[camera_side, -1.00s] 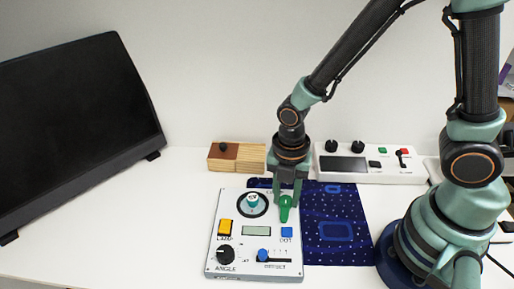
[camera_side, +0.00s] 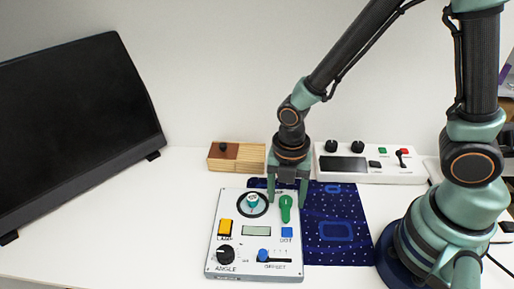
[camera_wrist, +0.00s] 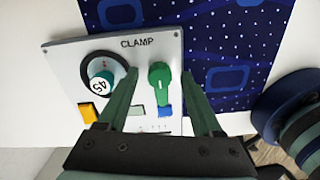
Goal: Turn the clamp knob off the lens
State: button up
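The green clamp knob (camera_side: 286,207) stands on the upper right of a light grey panel (camera_side: 213,250). Its lever points toward the panel's front edge, beside the lens (camera_side: 252,200) and apart from it. The lens is a teal and white piece marked 45 in a black ring, left of the knob. The wrist view shows the knob (camera_wrist: 161,88) and the lens (camera_wrist: 101,83) clear of each other. My gripper (camera_side: 288,202) is open, with one finger on either side of the knob. In the wrist view my gripper (camera_wrist: 160,74) shows gaps between both fingers and the knob.
The panel also has a yellow lamp button (camera_side: 225,227), a blue dot button (camera_side: 287,232), a black angle knob (camera_side: 226,254) and a blue offset slider (camera_side: 263,255). A dark blue patterned cloth (camera_side: 350,215) lies right. A wooden box (camera_side: 252,158) and a white control box (camera_side: 400,177) stand behind.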

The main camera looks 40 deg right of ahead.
aim_at(286, 197)
notch_tip(286, 197, up, 12)
dwell(0.6)
jog(key=shift+w+r, duration=0.1)
jog(key=d+r+m+t, duration=0.3)
jog(key=d+r+m, duration=0.1)
jog(key=m, duration=0.8)
jog(key=d+r+m+t, duration=0.2)
jog(key=d+r+m, duration=0.3)
jog(key=m, duration=0.7)
jog(key=shift+w+d+m+t, duration=0.25)
jog(key=shift+d+m+t, duration=0.15)
jog(key=shift+d, duration=0.55)
